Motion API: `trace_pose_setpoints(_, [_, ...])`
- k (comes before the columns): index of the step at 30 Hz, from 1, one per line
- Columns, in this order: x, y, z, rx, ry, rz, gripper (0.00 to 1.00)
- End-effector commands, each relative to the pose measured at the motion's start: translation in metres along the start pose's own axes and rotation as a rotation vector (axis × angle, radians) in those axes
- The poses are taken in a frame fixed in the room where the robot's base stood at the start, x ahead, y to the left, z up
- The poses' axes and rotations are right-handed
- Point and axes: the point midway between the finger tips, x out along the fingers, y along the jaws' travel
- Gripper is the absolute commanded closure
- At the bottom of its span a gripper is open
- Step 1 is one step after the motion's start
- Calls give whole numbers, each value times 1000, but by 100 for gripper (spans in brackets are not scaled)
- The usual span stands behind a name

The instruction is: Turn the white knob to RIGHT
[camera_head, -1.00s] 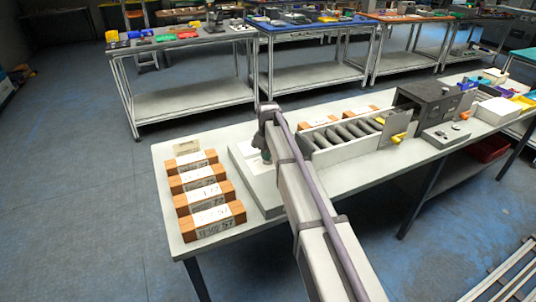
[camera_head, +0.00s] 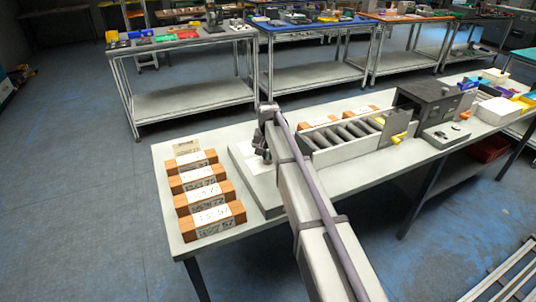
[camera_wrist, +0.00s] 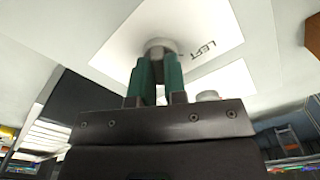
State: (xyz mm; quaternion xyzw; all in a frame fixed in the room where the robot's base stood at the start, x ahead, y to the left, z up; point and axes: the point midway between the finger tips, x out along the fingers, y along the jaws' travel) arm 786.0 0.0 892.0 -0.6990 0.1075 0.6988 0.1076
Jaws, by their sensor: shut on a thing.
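The white knob (camera_wrist: 160,46) is a small round cap on a white label in the wrist view. My gripper (camera_wrist: 158,66) has its two green fingers closed on the knob from either side. The word LEFT (camera_wrist: 203,50) is printed on the label to the right of the knob, with a line mark beside it. In the head view my gripper (camera_head: 263,154) is over the light grey panel (camera_head: 268,196) on the table. The knob is hidden there by my arm. The word RIGHT cannot be made out.
Several orange-brown boxes with white labels (camera_head: 208,193) stand left of the panel on the white table (camera_head: 190,247). A roller conveyor (camera_head: 345,137) with more boxes lies behind and right of the panel, leading to a dark scanner box (camera_head: 430,100).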

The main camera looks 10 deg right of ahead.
Motion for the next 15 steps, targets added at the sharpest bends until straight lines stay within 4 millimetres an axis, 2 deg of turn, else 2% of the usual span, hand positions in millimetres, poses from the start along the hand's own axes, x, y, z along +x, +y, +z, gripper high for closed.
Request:
trace_pose_setpoints(6, [0, 0, 0, 110, 0, 0, 100])
trace_pose_setpoints(15, [0, 0, 0, 173, -1, 0, 100])
